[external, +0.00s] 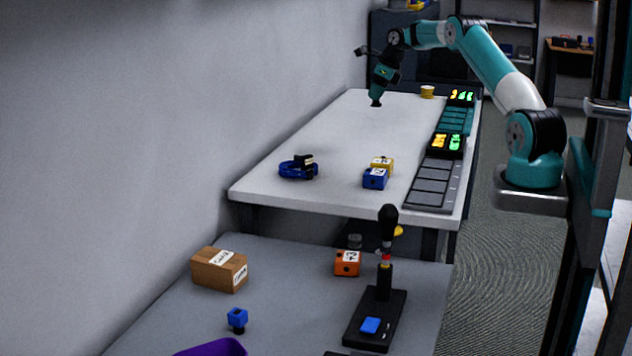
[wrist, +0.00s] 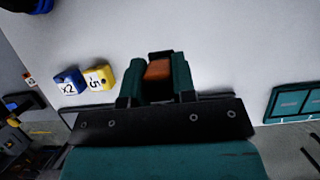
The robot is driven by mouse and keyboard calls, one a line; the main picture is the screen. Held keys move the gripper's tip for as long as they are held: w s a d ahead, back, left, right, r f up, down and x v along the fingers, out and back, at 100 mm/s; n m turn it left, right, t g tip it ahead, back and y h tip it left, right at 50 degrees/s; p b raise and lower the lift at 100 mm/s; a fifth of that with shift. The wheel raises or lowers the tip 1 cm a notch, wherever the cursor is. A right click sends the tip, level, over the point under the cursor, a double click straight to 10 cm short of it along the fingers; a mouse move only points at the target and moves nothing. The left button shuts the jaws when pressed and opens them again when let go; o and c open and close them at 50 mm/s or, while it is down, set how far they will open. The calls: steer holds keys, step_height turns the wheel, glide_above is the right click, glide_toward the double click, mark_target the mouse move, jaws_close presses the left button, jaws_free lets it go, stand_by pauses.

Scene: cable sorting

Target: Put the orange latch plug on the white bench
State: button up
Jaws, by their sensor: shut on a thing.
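My gripper (external: 376,103) points down over the far part of the white bench (external: 320,135), low near its surface. In the wrist view its two teal fingers (wrist: 158,82) are shut on the orange latch plug (wrist: 159,70), an orange piece with a dark part at its far end. The fingers hide the plug's sides. In the external view the plug cannot be made out, and I cannot tell whether it touches the bench.
Blue (external: 375,178) and yellow (external: 382,164) blocks, a blue cable coil (external: 297,168) and trays (external: 432,183) stand on the white bench. A yellow roll (external: 427,92) is near the far edge. An orange labelled block (external: 347,263) sits on the grey table (external: 290,270). The bench's middle is clear.

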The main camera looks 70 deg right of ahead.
step_height(320, 180, down, 14)
steer(key=shift+f+p, duration=0.2)
steer(key=shift+p, duration=0.2)
steer(key=shift+f, duration=0.15)
steer(key=o, duration=0.9)
